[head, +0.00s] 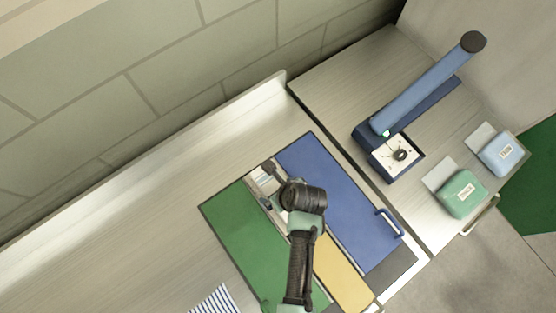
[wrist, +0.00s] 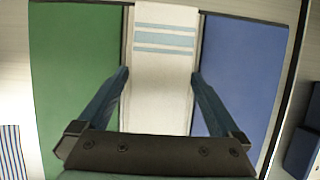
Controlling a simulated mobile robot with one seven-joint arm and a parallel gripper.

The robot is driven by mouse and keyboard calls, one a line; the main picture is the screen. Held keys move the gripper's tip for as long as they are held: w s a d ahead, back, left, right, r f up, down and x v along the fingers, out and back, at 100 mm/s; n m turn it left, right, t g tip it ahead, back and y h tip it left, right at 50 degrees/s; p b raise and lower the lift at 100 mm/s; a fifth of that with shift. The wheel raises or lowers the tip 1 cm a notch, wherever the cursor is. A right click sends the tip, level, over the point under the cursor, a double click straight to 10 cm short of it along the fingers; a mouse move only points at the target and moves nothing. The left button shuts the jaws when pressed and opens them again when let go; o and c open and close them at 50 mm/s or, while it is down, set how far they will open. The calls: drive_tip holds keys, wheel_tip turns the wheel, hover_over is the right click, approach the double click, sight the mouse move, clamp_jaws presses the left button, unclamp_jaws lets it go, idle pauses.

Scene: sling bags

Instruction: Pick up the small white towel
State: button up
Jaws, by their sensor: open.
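The small white towel (wrist: 163,100) lies flat between a green panel and a blue panel in the wrist view, with light blue stripes near its far end. In the head view only a pale bit of it (head: 264,181) shows, the rest hidden by my arm. My gripper (wrist: 160,78) is open, with one finger along each long side of the towel. In the head view my gripper (head: 268,186) is over the far part of the panels. Whether the fingers touch the towel cannot be told.
The green panel (head: 240,235), blue panel (head: 345,205) and a yellow strip (head: 342,275) lie around the towel. A blue-and-white striped cloth (head: 216,301) is at the lower left. A blue device with a long arm (head: 425,85) and green (head: 461,193) and light blue (head: 498,153) packs stand right.

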drive_tip(key=c, duration=1.3)
